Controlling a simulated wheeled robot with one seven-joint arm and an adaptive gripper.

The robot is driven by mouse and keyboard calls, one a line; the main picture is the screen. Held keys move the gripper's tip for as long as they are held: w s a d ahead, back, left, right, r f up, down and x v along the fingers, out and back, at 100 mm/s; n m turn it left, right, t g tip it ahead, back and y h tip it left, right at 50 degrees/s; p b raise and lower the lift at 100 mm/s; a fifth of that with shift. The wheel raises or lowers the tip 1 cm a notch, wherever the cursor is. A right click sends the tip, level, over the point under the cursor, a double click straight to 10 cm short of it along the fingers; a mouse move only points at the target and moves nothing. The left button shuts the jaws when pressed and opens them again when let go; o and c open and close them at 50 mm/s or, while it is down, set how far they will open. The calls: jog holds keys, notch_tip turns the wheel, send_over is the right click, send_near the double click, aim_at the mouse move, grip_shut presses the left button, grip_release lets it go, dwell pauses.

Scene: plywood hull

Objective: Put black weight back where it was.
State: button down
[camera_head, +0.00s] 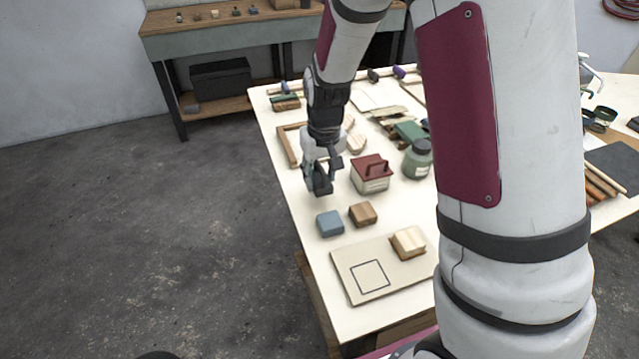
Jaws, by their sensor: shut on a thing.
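My gripper (321,182) hangs over the left part of the table, left of the white box with the red lid. It is shut on a dark thing at its fingertips, which appears to be the black weight (321,187); the fingers are also dark, so its outline is hard to tell. It is also unclear whether it touches the table. A pale board (345,288) with a black square outline (369,277) lies at the near end of the table. The outlined square is empty. A light wooden block (408,240) sits at the board's back right.
A blue block (330,224) and a brown block (363,214) stand between my gripper and the board. The red-lidded box (371,176) and a green jar (417,160) stand right of my gripper. A wooden frame (290,146) lies behind. My arm hides part of the table.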

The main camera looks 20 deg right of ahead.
aim_at(320, 179)
jog(key=shift+w, duration=0.25)
jog(key=shift+f, duration=1.75)
jog(key=shift+f, duration=0.2)
jog(key=c, duration=1.1)
grip_release()
jog(key=shift+o, duration=0.2)
